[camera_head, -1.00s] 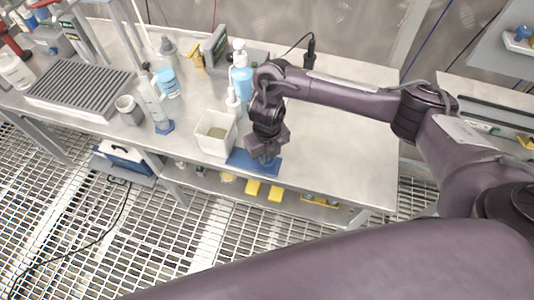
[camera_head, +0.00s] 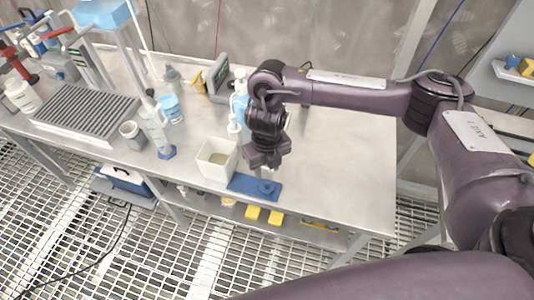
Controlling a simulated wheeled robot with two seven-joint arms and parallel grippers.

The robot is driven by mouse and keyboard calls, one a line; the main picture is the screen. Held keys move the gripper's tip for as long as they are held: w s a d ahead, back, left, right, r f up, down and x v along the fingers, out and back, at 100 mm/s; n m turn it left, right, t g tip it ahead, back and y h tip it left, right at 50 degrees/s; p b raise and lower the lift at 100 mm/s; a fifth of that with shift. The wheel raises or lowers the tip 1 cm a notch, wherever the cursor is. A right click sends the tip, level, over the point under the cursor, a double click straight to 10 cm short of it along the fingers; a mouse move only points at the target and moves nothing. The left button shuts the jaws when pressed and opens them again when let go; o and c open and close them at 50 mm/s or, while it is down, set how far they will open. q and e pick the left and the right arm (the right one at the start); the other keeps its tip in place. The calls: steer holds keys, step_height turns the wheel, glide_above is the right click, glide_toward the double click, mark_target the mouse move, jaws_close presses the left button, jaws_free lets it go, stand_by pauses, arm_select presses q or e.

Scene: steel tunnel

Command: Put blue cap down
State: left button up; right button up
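The blue cap (camera_head: 267,187) rests on the right part of a flat blue mat (camera_head: 241,183) at the front edge of the steel bench. My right gripper (camera_head: 268,170) points down just above and behind the cap, apart from it. Its fingers look parted and hold nothing, though they are small in this view. My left gripper is not in view.
A square cream container (camera_head: 217,159) stands just left of the mat. A bottle with blue liquid (camera_head: 240,98) stands behind my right gripper. A grey ribbed tray (camera_head: 86,117) and a grey cup (camera_head: 132,134) lie further left. The bench right of the mat is clear.

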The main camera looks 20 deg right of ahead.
steer(key=shift+r, duration=2.35)
